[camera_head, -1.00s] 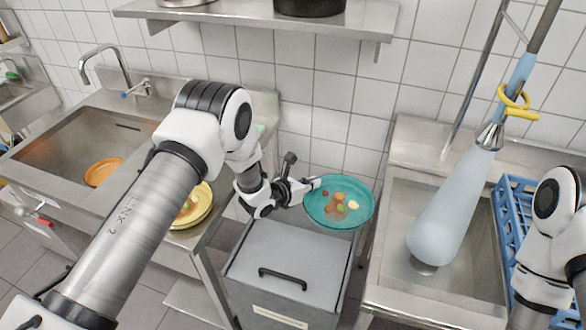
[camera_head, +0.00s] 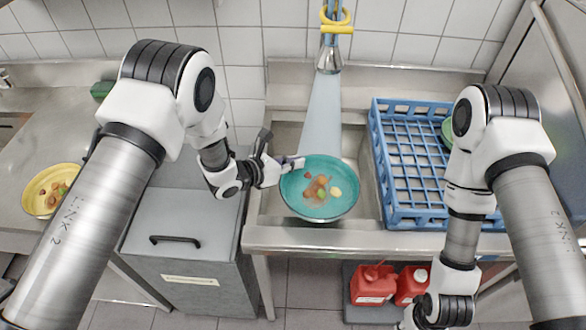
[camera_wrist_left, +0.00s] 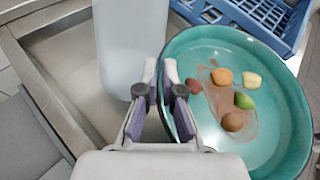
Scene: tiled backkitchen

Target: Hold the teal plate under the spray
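The teal plate (camera_head: 318,207) has several food scraps and a brown smear on it. My left gripper (camera_head: 291,163) is shut on its left rim and holds it over the front of the sink (camera_head: 275,208). In the left wrist view the fingers (camera_wrist_left: 167,98) pinch the plate's rim (camera_wrist_left: 290,160). The spray nozzle (camera_head: 329,58) hangs behind the plate, and a pale blue spray column (camera_head: 324,105) drops from it into the sink. The plate is in front of the column; the column's lower end is hidden behind it. My right gripper (camera_head: 425,318) is low at the bottom right; its fingers are not clear.
A blue dish rack (camera_head: 383,165) stands right of the sink. A grey lidded bin (camera_head: 185,225) is left of it. A yellow plate (camera_head: 38,207) with food lies on the left counter. Red canisters (camera_head: 371,286) stand below.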

